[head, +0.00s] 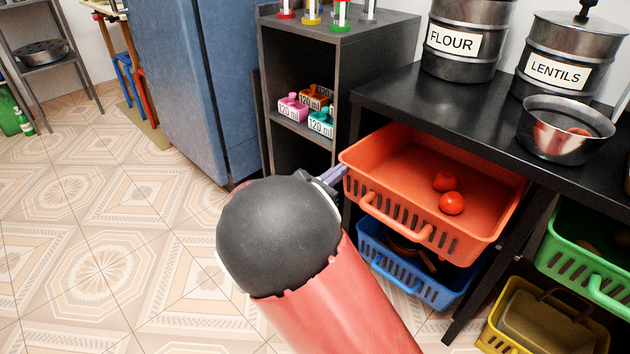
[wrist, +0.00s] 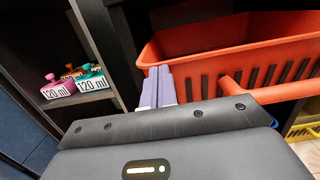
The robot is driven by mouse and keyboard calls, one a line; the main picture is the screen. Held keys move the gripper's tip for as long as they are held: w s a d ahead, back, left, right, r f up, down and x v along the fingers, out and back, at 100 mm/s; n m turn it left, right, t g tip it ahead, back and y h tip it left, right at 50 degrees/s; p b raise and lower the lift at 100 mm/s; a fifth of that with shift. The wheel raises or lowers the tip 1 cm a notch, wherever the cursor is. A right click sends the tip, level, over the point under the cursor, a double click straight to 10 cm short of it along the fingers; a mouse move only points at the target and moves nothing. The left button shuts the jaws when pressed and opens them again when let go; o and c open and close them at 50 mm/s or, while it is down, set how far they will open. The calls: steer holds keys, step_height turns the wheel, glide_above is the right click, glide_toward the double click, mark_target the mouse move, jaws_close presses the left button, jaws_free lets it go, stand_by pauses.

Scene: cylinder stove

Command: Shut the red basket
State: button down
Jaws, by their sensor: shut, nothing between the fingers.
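The red basket (head: 490,187) is pulled out from under the black counter in the head view, with two tomatoes (head: 452,203) lying in it. Its front handle (head: 397,220) sticks out toward me. In the wrist view the basket (wrist: 230,45) fills the upper right, with its handle (wrist: 265,95) at the right. My gripper (head: 336,174) is shut and empty, at the basket's front left corner. In the wrist view its closed fingertips (wrist: 158,72) overlap the basket's left end; I cannot tell whether they touch it. My arm hides part of the floor in front.
A blue basket (head: 445,292) sits below the red one. Green (head: 590,262) and yellow (head: 495,335) baskets are at the right. A dark shelf (head: 330,45) with small bottles stands just left of the basket. The black counter (head: 420,100) holds canisters and a bowl. The tiled floor at left is free.

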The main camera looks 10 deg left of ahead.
mark_target(368, 151)
steer(key=x, duration=0.7)
steer(key=f+x, duration=0.1)
steer(key=x, duration=0.2)
steer(key=shift+w+d+p, duration=0.25)
steer(key=shift+w+p, duration=0.05)
steer(key=shift+p, duration=0.05)
steer(key=shift+w+d, duration=0.15)
steer(key=shift+w, duration=0.1)
steer(key=shift+r, duration=0.2)
